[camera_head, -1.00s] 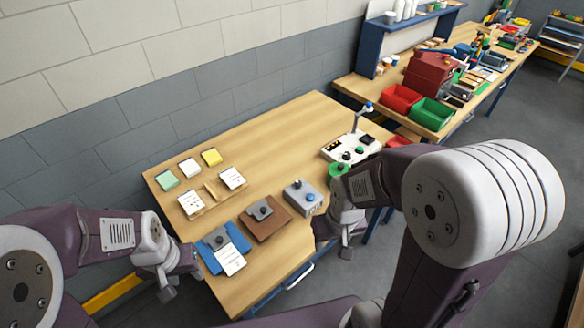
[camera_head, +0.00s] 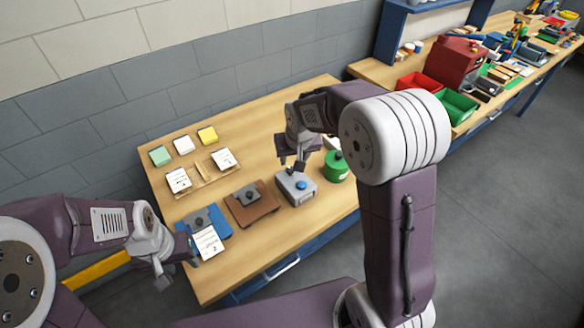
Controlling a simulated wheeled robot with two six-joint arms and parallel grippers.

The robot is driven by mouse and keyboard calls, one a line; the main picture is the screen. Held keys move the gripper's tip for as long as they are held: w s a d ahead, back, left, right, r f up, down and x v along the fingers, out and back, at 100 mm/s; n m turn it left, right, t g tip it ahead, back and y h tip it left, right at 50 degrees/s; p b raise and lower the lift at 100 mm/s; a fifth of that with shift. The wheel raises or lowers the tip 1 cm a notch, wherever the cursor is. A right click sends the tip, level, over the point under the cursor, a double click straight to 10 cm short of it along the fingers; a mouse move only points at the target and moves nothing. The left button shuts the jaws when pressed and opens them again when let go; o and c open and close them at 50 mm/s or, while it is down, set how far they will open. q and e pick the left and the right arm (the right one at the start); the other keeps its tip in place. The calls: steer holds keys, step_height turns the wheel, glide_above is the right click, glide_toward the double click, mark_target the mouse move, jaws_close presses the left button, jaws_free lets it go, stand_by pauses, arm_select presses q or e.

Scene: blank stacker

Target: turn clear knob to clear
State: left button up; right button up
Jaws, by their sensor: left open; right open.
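A small grey box (camera_head: 295,197) with a round blue knob (camera_head: 301,185) on top stands near the table's front edge. I cannot read any marking that says clear, so I cannot tell which knob is the clear knob. My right gripper (camera_head: 299,166) is open and empty, pointing down just above the back of the grey box; whether it touches is unclear. The white control panel with dark knobs is mostly hidden behind my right arm. My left gripper (camera_head: 168,276) is open and empty off the table's front left, away from the box.
A green round container (camera_head: 336,171) stands right of the grey box. A brown block (camera_head: 262,207) and a blue holder (camera_head: 220,229) with a white card (camera_head: 208,244) lie to its left. Several notepads and cards lie farther back. The table's back middle (camera_head: 247,140) is clear.

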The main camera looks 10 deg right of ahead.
mark_target(290, 169)
steer(key=x, duration=0.8)
steer(key=shift+a+f, duration=0.1)
steer(key=shift+a, duration=0.15)
steer(key=shift+c, duration=0.6)
jaws_close()
